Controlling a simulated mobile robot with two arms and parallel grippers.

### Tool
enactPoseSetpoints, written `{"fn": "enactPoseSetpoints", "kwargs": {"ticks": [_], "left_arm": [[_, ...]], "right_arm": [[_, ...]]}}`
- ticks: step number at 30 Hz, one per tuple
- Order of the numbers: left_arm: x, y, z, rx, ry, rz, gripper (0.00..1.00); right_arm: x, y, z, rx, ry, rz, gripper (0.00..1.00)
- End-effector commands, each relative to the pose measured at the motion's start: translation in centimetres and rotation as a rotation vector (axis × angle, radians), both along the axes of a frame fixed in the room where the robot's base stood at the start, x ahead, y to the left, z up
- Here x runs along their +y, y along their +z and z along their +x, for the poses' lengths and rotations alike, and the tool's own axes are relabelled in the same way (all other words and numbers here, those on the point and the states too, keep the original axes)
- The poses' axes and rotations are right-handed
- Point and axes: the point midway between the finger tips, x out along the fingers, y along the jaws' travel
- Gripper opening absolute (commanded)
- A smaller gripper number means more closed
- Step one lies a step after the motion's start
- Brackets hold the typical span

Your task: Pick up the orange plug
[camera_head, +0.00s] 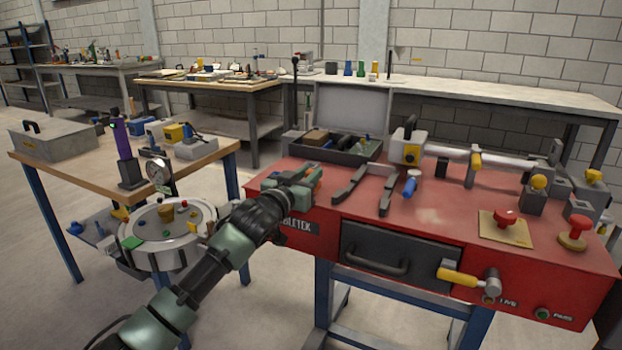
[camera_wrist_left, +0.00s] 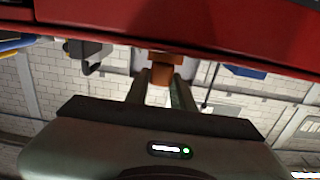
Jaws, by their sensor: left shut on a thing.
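My left gripper (camera_head: 305,178) is over the left front corner of the red workbench (camera_head: 440,215). It is shut on the orange plug (camera_head: 315,173), which shows only in part past the fingers. In the left wrist view the plug (camera_wrist_left: 162,72) sits between the two fingertips (camera_wrist_left: 161,84), close to the red bench. I cannot tell whether the plug touches the bench. My right gripper is not in view.
A dark open tray (camera_head: 335,150) lies behind the gripper. Dark bars (camera_head: 366,185) and a blue-handled tool (camera_head: 410,184) lie to its right.

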Motion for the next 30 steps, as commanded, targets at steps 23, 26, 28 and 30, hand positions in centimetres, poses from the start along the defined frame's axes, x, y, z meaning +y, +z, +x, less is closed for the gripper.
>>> {"fn": "enactPoseSetpoints", "kwargs": {"ticks": [23, 26, 28, 30], "left_arm": [[0.0, 13.0, 0.0, -0.006, -0.001, -0.001, 0.00], [0.0, 15.5, 0.0, -0.005, 0.000, -0.001, 0.00], [0.0, 16.9, 0.0, -0.003, 0.000, -0.001, 0.00], [0.0, 18.0, 0.0, -0.003, 0.000, 0.000, 0.00]], "right_arm": [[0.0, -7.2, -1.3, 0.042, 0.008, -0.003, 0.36], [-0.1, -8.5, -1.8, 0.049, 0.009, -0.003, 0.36], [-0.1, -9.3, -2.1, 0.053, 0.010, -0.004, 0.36], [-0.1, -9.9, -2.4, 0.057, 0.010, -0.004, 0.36]]}}
